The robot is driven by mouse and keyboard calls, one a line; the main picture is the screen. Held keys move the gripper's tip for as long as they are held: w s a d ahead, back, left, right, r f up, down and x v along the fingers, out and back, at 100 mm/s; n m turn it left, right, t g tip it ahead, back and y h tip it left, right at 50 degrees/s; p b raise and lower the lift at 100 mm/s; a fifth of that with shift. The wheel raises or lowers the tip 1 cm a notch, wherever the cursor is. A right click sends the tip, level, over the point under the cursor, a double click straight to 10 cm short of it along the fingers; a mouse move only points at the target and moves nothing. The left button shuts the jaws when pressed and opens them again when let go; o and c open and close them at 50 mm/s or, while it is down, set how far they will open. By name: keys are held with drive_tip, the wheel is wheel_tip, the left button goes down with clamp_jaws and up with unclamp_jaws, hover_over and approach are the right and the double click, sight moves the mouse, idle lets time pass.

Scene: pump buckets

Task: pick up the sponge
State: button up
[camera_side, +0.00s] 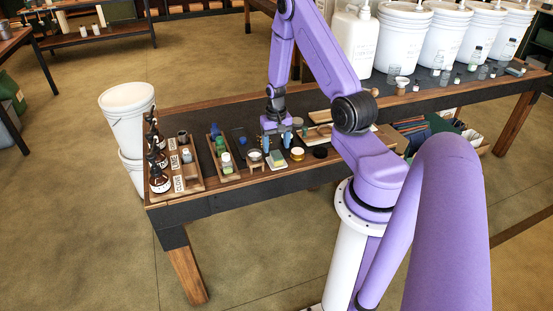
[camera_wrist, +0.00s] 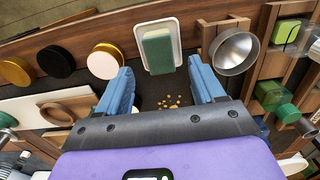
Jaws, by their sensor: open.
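The sponge (camera_wrist: 157,52) is a green block lying in a small white dish (camera_wrist: 177,37) in the wrist view. It shows small in the side view (camera_side: 277,158), at the front of the table. My gripper (camera_wrist: 160,80) is open and empty, its two blue fingers apart. In the wrist view the sponge lies ahead of the fingertips, roughly centred between them, with no contact visible. In the side view my gripper (camera_side: 276,142) hangs low over the table just behind the dish.
Yellow crumbs (camera_wrist: 170,102) lie between the fingers. Pump bottles (camera_side: 159,179) stand at the left end; white buckets (camera_side: 400,38) stand behind.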

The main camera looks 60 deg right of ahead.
sight(276, 154)
drive_tip(key=shift+f, duration=2.5)
drive_tip(key=shift+c, duration=0.3)
drive_tip(key=c, duration=1)
